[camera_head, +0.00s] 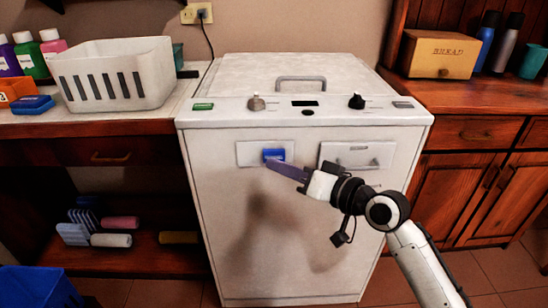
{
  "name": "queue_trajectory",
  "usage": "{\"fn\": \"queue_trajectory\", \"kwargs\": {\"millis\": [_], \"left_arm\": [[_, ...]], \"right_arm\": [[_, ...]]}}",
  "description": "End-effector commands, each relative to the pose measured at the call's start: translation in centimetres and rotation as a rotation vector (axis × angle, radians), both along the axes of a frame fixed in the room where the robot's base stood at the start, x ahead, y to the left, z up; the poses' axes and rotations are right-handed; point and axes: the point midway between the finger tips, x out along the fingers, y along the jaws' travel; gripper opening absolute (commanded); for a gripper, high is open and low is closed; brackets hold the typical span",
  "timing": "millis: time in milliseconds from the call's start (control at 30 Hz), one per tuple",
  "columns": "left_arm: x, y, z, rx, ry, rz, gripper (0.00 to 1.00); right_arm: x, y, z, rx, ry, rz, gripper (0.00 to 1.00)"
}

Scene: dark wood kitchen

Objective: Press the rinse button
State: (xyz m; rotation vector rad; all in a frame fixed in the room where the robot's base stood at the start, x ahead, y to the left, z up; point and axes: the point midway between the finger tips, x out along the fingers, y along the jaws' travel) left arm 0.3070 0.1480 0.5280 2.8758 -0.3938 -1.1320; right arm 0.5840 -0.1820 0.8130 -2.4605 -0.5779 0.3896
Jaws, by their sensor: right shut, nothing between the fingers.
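A white washing machine (240,220) stands in the middle. On its front, a pale plate (247,154) carries a blue button (274,154). A green button (203,106) is at the left end of the top control strip and a grey one (402,104) at the right end. I cannot read any label that names the rinse button. My right gripper (270,164) comes in from the lower right, shut and empty. Its fingertips are just below the blue button; I cannot tell whether they touch it. My left gripper is not in view.
Two knobs, the left one (256,103) and the right one (356,101), flank a small display. A handled drawer (340,150) is right of the plate. A white basket (112,75) stands on the left counter, a bread box (440,53) on the right one. A blue bin (38,287) is lower left.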

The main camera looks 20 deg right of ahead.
Motion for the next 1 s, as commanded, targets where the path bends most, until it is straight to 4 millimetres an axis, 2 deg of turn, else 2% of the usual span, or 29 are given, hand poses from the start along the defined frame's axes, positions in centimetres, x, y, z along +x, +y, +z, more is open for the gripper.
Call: {"fn": "queue_trajectory", "kwargs": {"millis": [1000], "left_arm": [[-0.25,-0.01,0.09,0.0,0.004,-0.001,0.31]], "right_arm": [[0.84,-0.26,0.07,0.0,-0.001,-0.001,0.0]]}}
